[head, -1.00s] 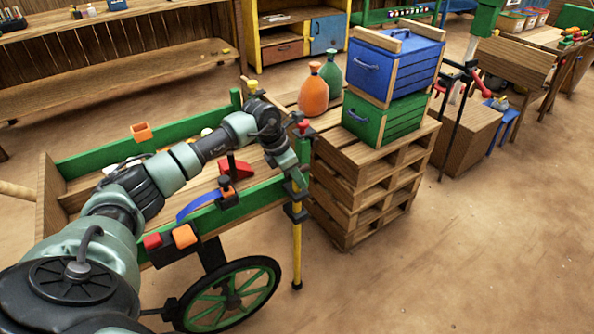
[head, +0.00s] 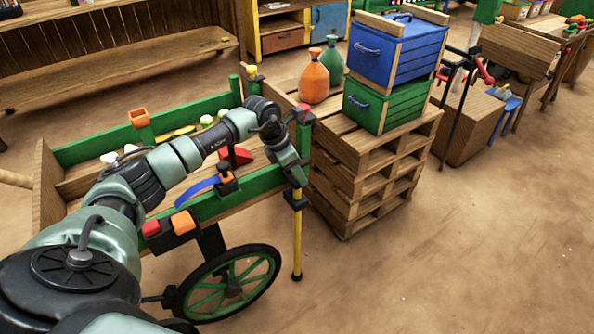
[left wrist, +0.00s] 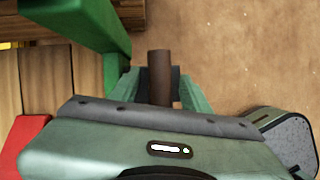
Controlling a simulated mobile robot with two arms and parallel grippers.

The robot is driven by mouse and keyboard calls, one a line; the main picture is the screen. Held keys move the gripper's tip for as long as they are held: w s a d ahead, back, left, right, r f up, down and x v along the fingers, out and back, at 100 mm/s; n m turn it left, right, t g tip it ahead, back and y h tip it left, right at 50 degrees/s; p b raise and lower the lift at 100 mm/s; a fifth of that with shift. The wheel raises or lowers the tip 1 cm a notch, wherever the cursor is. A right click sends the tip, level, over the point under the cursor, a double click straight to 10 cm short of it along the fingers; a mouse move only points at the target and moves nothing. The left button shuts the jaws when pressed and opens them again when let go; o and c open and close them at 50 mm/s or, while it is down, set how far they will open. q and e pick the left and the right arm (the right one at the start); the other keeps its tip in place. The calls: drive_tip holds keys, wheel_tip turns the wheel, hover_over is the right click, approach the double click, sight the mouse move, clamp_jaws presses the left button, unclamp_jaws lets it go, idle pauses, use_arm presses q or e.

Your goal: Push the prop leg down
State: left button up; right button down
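The prop leg (head: 297,245) is a thin yellow upright pole with a black foot at the cart's near right corner. A black bracket (head: 295,201) surrounds its upper part. My left gripper (head: 295,180) points down just above this bracket and hides the pole's top; its fingertips are hard to make out there. In the left wrist view the two pale green fingers (left wrist: 160,90) stand apart, with a brown cylindrical part (left wrist: 160,72) and a dark block between them. I cannot tell whether the fingers press on these. My right gripper is out of view.
The wooden cart with green rails (head: 240,199) and a spoked wheel (head: 232,283) stands under my left arm. A pallet stack (head: 362,185) with blue (head: 400,55) and green (head: 388,105) crates stands close on the right. Open floor lies front right.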

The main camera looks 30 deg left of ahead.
use_arm(q)
drive_tip(key=shift+r, duration=0.15)
drive_tip(key=shift+a+r, duration=0.1)
drive_tip(key=shift+r, duration=0.2)
drive_tip(key=p+v, duration=0.1)
drive_tip(key=v, duration=0.6)
drive_tip(key=shift+s, duration=0.15)
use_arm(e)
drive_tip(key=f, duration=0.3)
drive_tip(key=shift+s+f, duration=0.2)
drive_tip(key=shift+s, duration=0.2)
use_arm(q)
drive_tip(key=shift+f, duration=0.15)
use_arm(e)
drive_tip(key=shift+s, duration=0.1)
